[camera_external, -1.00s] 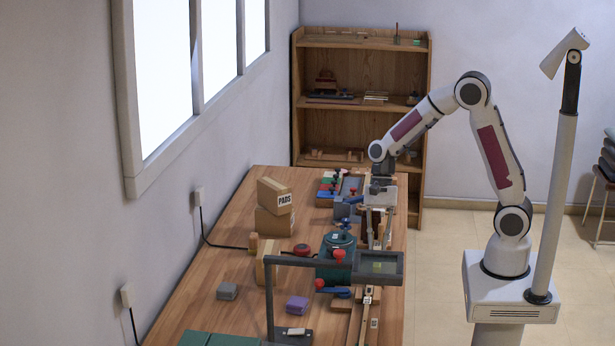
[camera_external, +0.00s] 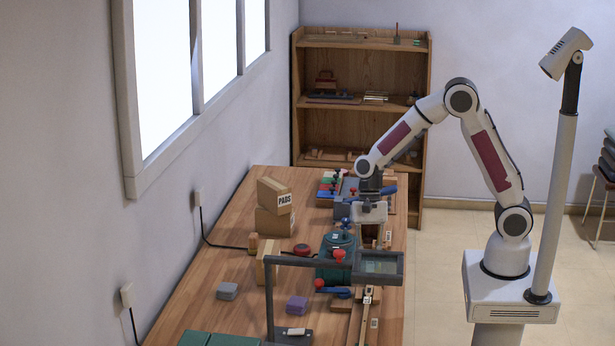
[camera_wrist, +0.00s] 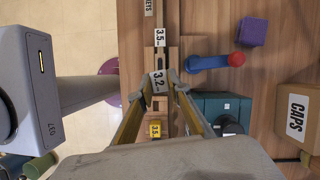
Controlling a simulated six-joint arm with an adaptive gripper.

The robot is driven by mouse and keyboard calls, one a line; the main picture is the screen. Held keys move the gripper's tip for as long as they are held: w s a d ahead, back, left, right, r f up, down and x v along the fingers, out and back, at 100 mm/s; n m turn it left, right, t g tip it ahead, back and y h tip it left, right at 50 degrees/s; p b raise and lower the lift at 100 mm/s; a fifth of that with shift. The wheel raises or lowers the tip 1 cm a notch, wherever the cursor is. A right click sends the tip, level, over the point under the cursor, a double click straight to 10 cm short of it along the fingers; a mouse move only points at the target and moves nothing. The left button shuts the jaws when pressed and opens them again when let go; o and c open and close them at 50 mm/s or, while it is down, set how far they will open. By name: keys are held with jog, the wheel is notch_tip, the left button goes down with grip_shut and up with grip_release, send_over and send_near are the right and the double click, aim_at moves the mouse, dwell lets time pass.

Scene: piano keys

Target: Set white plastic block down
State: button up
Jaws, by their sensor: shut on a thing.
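My gripper (camera_wrist: 158,86) is shut on a small white block (camera_wrist: 158,82) with a "3.2" label, seen between the fingertips in the wrist view. The block sits slightly tilted in the picture, above wooden key-like strips. Whether it touches them I cannot tell. In the external view my gripper (camera_external: 371,236) points down over the right side of the table, behind the dark framed stand. The block cannot be made out there.
A wooden strip with a "3.5" label (camera_wrist: 160,37) and a yellow-labelled piece (camera_wrist: 155,128) lie in line with the block.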

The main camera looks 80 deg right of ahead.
jog(key=w+a+r+m+t, duration=0.2)
jog(key=w+a+m, duration=0.4)
jog(key=w+a, duration=1.3)
jog(key=shift+w+a+t, duration=0.15)
jog(key=shift+a+t, duration=0.05)
jog(key=shift+t, duration=0.1)
jog(key=shift+r+m, duration=0.1)
jog(key=shift+m, duration=0.2)
jog(key=shift+h, duration=0.3)
jog(key=shift+f, duration=3.15)
jog(key=shift+f, duration=1.85)
jog(key=shift+f, duration=0.15)
